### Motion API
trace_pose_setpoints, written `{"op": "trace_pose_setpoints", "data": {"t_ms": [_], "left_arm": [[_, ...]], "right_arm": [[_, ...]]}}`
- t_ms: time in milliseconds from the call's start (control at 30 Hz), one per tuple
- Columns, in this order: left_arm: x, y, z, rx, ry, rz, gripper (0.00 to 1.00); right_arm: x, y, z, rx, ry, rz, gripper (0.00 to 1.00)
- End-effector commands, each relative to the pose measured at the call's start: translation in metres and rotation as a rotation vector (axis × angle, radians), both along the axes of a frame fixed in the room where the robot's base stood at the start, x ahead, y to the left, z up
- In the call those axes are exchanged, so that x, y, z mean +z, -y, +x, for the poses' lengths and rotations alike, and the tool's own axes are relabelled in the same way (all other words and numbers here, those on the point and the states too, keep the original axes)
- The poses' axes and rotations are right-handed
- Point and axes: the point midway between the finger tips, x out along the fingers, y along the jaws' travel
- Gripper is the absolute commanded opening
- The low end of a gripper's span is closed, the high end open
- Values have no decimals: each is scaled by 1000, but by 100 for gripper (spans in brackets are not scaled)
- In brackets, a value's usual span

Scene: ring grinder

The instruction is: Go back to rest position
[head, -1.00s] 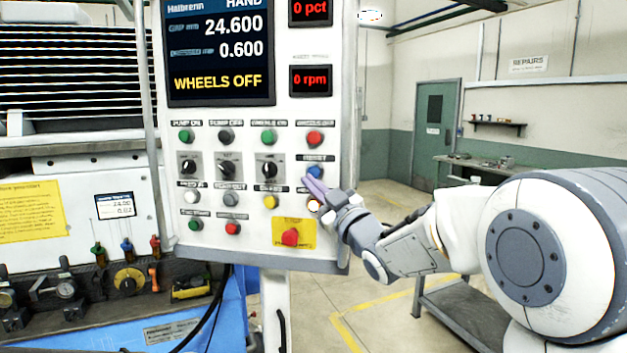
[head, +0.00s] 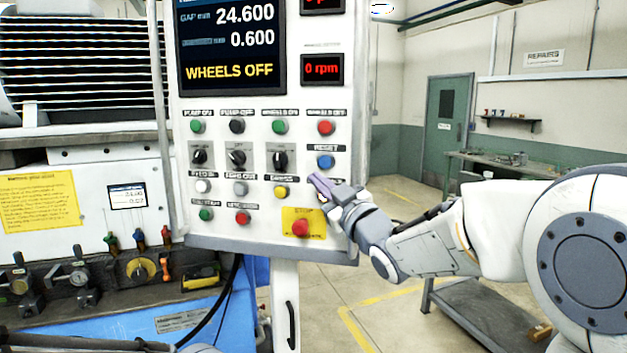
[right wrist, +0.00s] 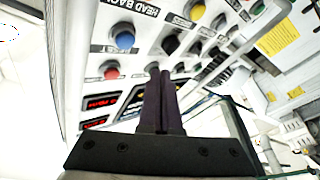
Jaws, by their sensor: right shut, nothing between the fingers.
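My right gripper (head: 322,187) is shut and empty in front of the lower right part of the white control panel (head: 225,236). Its fingertips are near the blue reset button (head: 325,162) and hide part of the buttons beside them. In the right wrist view the two dark fingers (right wrist: 163,85) lie together, pointing at the panel face. I cannot tell whether they touch it. The panel's screen (head: 230,45) reads 24.600, 0.600 and "WHEELS OFF". My left gripper is not in view; a dark arm part shows at the bottom left of the head view.
The red emergency button (head: 301,228) on its yellow plate sits below the gripper. The grinder with its yellow notice (head: 38,201) and small levers is at left. A grey workbench (head: 505,165) and green door (head: 446,128) stand behind. Open floor lies right of the panel.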

Motion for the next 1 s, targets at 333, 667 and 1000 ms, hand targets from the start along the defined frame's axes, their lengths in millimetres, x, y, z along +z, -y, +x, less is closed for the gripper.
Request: {"op": "trace_pose_setpoints", "data": {"t_ms": [333, 667, 1000], "left_arm": [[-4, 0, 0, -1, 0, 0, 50], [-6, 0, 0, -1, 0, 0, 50], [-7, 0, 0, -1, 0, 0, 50]], "right_arm": [[-163, -44, -95, -73, -755, -104, 0], [-283, -30, -298, -104, -1475, -365, 0], [-301, -6, -383, -118, -1729, -507, 0]]}}
